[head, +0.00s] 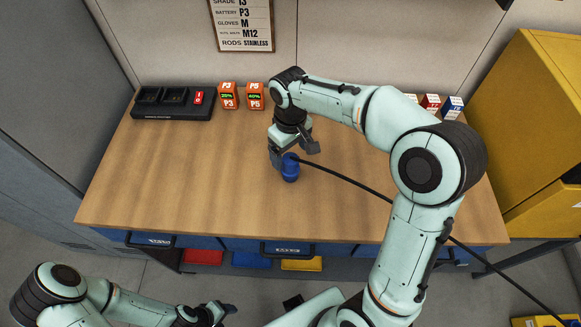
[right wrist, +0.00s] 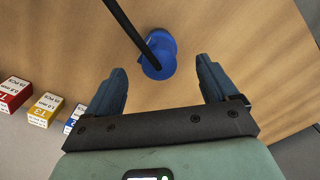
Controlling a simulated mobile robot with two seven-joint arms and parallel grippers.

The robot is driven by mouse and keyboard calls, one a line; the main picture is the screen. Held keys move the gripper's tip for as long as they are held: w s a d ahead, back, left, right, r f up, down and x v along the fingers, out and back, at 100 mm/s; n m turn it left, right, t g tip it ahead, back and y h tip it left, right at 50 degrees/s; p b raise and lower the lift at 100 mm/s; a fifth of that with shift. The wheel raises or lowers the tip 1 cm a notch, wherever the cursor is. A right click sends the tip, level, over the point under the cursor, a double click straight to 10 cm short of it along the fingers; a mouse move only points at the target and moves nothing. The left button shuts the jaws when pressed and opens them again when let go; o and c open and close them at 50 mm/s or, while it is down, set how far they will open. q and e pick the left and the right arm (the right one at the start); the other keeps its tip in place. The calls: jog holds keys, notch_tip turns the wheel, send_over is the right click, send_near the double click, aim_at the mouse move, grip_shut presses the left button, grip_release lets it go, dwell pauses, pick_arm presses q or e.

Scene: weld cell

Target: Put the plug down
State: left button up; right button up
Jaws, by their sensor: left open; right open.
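My right gripper (head: 295,152) is just behind the plug, open. In the right wrist view the plug (right wrist: 157,58) lies beyond the gap between the open fingers (right wrist: 160,90), with nothing between them. My left gripper (head: 222,310) is open and low at the bottom of the head view, in front of the bench and far from the plug.
A black charger (head: 172,103) and two orange batteries (head: 241,96) stand at the bench's back left. Small boxes (head: 441,105) stand at the back right, partly behind my right arm. A yellow cabinet (head: 535,120) is on the right.

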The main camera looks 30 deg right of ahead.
aim_at(290, 157)
jog(key=shift+w+f, duration=0.1)
jog(key=shift+f, duration=3)
jog(key=shift+r, duration=0.1)
jog(key=c, duration=1.4)
pick_arm(q)
jog(key=shift+f, duration=0.1)
pick_arm(e)
jog(key=shift+r, duration=0.1)
pick_arm(q)
jog(key=shift+t, duration=0.3)
jog(key=shift+w+r+p, duration=1.1)
jog(key=shift+w+r, duration=0.4)
jog(key=shift+w, duration=0.1)
pick_arm(e)
jog(key=shift+r, duration=9.9)
